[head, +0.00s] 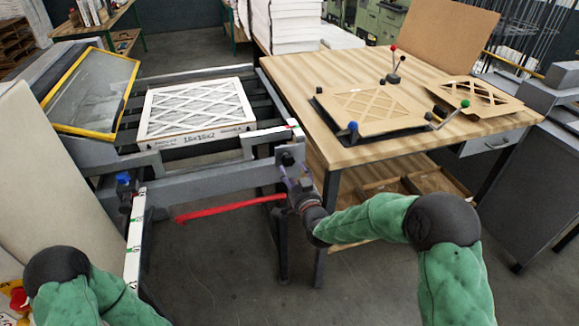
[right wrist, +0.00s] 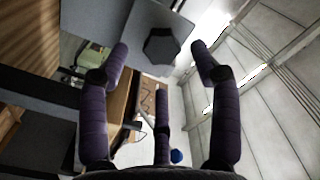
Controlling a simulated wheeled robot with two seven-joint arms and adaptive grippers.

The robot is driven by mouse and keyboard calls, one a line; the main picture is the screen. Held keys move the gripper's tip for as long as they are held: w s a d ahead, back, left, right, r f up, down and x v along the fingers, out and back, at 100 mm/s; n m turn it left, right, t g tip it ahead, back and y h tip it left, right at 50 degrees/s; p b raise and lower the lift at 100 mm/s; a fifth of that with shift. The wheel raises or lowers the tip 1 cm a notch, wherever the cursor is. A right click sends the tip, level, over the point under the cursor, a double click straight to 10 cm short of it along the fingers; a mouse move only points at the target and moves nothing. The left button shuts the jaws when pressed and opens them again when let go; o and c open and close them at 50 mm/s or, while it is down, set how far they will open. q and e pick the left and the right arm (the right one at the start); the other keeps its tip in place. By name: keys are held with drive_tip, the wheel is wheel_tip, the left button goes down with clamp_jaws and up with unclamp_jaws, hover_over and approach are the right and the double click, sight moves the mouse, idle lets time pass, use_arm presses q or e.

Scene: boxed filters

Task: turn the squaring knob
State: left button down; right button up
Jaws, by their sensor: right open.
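A black knob (head: 287,158) sits on a grey plate at the right end of the machine's front bar. In the right wrist view the knob (right wrist: 161,46) looks dark and faceted, ahead of and between the spread fingers. My right gripper (head: 291,178) is just in front of and below it, with purple fingers pointing at it. In the right wrist view the fingers (right wrist: 160,62) are open and empty, and a gap shows between them and the knob. My left arm shows at the bottom left, but its gripper is out of view.
A white-framed filter (head: 195,108) lies on the machine bed. A yellow-framed clear guard (head: 92,92) stands left of it. A red bar (head: 230,208) is below the front bar. A wooden table (head: 330,74) with a cardboard fixture (head: 372,106) is close on the right.

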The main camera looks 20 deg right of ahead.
drive_tip(key=s, duration=0.5)
drive_tip(key=shift+s, duration=0.4)
drive_tip(key=shift+f, duration=0.1)
drive_tip(key=s+a+f+n+g+y, duration=0.1)
drive_tip(key=s+a+f+g, duration=0.15)
drive_tip(key=f, duration=0.45)
drive_tip(key=s+a+f+g+p, duration=0.1)
drive_tip(key=s+f+g, duration=0.2)
drive_tip(key=f, duration=0.4)
drive_tip(key=s+a+f+n+g+y, duration=0.1)
drive_tip(key=s+f+g, duration=0.2)
drive_tip(key=f, duration=0.5)
drive_tip(key=s+a+f+g, duration=0.2)
drive_tip(key=s+f+g, duration=0.1)
drive_tip(key=s, duration=0.4)
drive_tip(key=s+a+f+g+y, duration=0.1)
drive_tip(key=s+a+f+g, duration=0.1)
drive_tip(key=s+f, duration=0.3)
drive_tip(key=s+a+f+n+g+p, duration=0.1)
drive_tip(key=s+f+g, duration=0.3)
drive_tip(key=s, duration=0.6)
drive_tip(key=shift+a+f, duration=0.5)
